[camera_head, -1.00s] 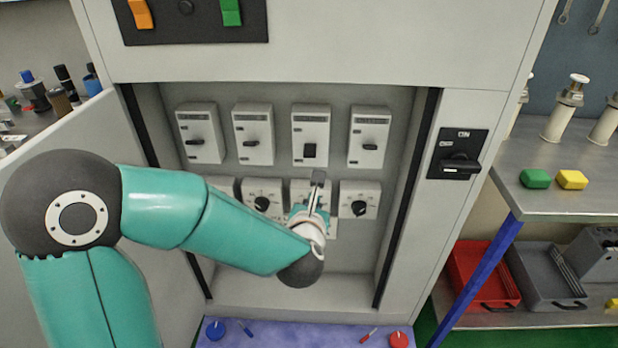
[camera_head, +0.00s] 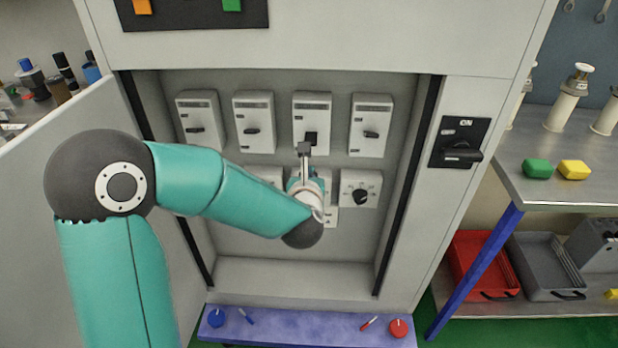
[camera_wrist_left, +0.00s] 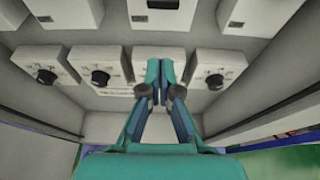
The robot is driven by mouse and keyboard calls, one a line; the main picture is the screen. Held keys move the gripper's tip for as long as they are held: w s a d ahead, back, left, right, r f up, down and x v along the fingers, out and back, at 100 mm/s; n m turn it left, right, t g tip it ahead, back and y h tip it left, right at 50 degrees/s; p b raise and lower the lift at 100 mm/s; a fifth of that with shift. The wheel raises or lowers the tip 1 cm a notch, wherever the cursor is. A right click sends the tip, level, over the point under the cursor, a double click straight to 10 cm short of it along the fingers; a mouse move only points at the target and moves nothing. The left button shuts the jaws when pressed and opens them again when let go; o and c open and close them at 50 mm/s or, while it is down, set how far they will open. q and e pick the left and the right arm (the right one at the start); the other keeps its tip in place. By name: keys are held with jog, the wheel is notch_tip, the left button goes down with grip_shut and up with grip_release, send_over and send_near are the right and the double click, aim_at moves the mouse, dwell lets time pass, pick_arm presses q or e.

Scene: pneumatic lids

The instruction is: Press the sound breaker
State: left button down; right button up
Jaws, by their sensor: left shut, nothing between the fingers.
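Breakers stand in an upper row in the open cabinet in the head view: a far-left one (camera_head: 201,110), a second (camera_head: 254,108), a third (camera_head: 312,106) and a right one (camera_head: 371,110). The third has its dark toggle low on its face; the others show a black lever at mid-height. My left gripper (camera_head: 304,148) is shut and empty, its tips at the lower edge of the third breaker in the picture. I cannot tell whether they touch. In the left wrist view the closed fingers (camera_wrist_left: 161,88) point at the panel below a breaker (camera_wrist_left: 160,12). My right gripper is not in view.
A lower row of dial boxes, one at right (camera_head: 361,188), sits under the breakers, partly hidden by my arm. The open door (camera_head: 55,150) stands left.

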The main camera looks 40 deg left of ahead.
aim_at(311, 139)
pick_arm(q)
jog(key=w+a+r+p, duration=0.2)
jog(key=w, duration=0.1)
jog(key=shift+w+a+r+p, duration=0.1)
jog(key=shift+w+r+p, duration=0.2)
jog(key=shift+p, duration=0.1)
